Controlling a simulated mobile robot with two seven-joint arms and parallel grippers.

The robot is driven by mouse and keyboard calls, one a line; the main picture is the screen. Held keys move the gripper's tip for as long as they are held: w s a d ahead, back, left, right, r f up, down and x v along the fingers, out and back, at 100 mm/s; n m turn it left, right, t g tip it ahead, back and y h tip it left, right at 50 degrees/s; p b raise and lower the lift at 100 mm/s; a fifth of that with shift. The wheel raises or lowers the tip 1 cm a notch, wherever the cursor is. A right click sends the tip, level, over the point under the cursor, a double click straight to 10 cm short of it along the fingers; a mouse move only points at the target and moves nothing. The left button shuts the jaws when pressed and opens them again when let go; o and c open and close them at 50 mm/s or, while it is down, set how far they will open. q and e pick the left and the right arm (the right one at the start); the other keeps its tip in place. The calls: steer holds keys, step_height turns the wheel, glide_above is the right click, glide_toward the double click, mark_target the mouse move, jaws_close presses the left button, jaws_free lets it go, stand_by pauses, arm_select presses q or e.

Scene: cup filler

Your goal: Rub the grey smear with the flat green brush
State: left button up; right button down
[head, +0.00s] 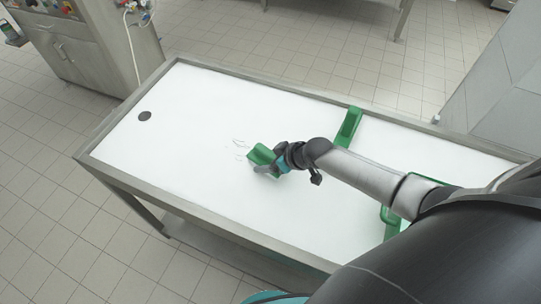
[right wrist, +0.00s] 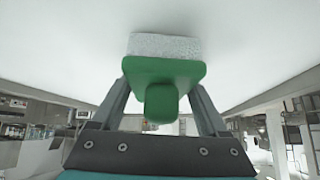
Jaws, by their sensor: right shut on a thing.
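The flat green brush (head: 261,154) is in my right gripper (head: 270,168), over the middle of the white table top. In the right wrist view its green body (right wrist: 162,70) and handle sit between the two fingers of my right gripper (right wrist: 160,105), which is shut on it. Its pale bristle pad (right wrist: 164,46) faces the white surface; I cannot tell whether it touches. Faint grey marks, the smear (head: 239,143), show just left of and behind the brush. Part of the smear may be hidden by the brush. My left gripper is not in view.
The white table (head: 200,100) has a raised metal rim. A dark round spot (head: 145,115) lies near its left end. A green tool (head: 349,127) lies by the far rim, and another green item (head: 391,219) is partly hidden by my right arm. The table's left half is mostly clear.

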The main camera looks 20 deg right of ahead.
mark_target(257, 157)
steer(key=shift+w+a+b, duration=0.3)
steer(key=shift+w+a, duration=0.85)
steer(key=shift+w, duration=0.25)
steer(key=shift+w+a+f+b, duration=0.15)
steer(key=shift+w+a+b, duration=0.75)
steer(key=shift+w+a, duration=0.95)
steer(key=shift+w+a+r+b, duration=0.1)
steer(key=shift+w+a+b, duration=0.45)
steer(key=shift+w+a, duration=0.45)
steer(key=shift+w+a+r+b, duration=0.1)
steer(key=shift+w+a+b, duration=0.55)
steer(key=shift+w, duration=0.55)
steer(key=shift+a, duration=0.1)
steer(key=shift+r, duration=0.15)
step_height(257, 157, up, 6)
steer(key=p, duration=0.6)
step_height(257, 157, up, 3)
steer(key=p, duration=0.3)
